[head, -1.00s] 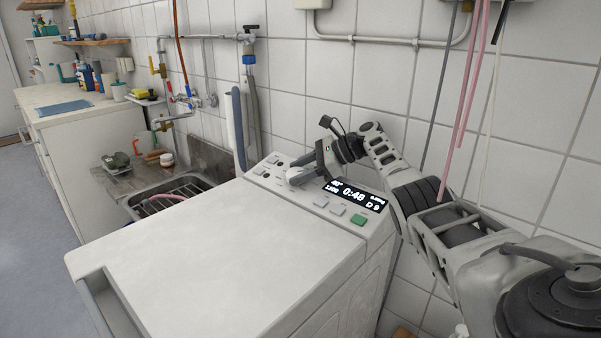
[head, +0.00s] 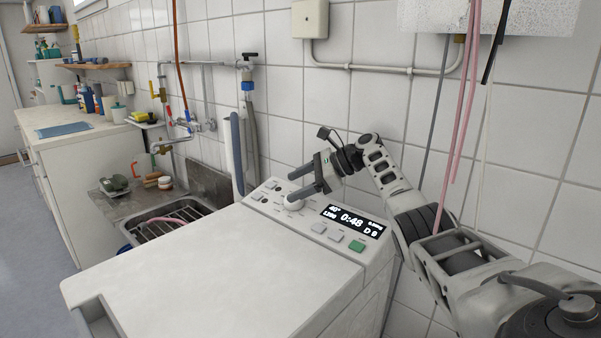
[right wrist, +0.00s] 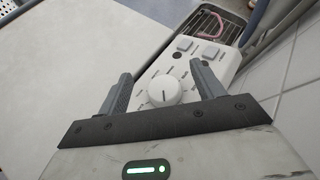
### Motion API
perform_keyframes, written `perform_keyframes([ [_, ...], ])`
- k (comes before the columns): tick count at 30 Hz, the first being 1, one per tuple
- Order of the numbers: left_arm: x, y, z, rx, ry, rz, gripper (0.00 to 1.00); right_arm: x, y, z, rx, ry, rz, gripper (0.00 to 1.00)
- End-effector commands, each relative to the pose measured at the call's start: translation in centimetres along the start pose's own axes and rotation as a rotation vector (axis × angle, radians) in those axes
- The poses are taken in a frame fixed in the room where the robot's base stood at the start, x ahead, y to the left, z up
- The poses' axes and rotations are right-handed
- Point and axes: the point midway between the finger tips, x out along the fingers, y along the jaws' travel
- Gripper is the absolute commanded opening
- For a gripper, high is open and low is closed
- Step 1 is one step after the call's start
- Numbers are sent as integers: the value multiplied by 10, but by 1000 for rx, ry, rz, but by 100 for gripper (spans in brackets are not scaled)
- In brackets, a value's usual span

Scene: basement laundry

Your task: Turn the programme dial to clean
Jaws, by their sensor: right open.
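The programme dial (head: 293,203) is a round white knob on the washing machine's sloping control panel, left of the lit display (head: 352,220) that reads 0:48. In the right wrist view the dial (right wrist: 165,92) has a dark pointer line and small markings around it, too small to read. My right gripper (head: 294,183) is open above the dial. In the right wrist view its fingers (right wrist: 160,72) stand apart on either side of the dial, with nothing between them gripped. I cannot tell whether a finger touches the panel. My left gripper is not in view.
The white machine top (head: 210,265) is bare. Several push buttons, one a green button (head: 356,246), sit on the panel. A sink with a rack (head: 175,222) lies to the left. Pink cords (head: 466,110) hang near my right arm, and a tiled wall stands behind.

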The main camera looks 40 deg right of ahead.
Motion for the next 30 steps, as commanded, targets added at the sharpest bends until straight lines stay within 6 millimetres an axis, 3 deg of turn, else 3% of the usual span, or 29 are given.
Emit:
perform_keyframes([
  [13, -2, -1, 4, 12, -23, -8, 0, -33, 35, 52, -3, 3, 1, 67],
  [30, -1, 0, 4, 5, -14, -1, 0, -61, 107, 96, 0, 2, 1, 67],
])
